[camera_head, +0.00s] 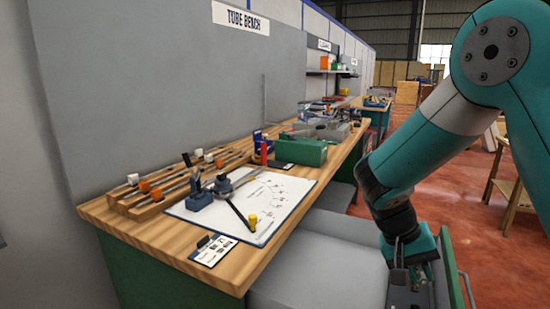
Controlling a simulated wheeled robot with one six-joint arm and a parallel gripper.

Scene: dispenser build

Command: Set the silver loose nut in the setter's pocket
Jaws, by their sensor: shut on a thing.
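My gripper (408,282) is low at the right, over the grey inside of an open drawer (315,262), near its green front. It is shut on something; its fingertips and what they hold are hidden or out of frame. I cannot make out the silver loose nut. A blue tool with a grey lever and a black handle (236,212) stands on a white sheet with an angle scale (285,190) on the bench. I cannot tell whether it is the setter, and no pocket can be made out.
The wooden bench (165,240) has a rack of rods with white and orange blocks (155,190) at its left. A yellow peg (252,222), a label card (213,250), a red bottle (264,152) and a green box (300,151) stand or lie there. The drawer's green front (446,262) is beside my gripper.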

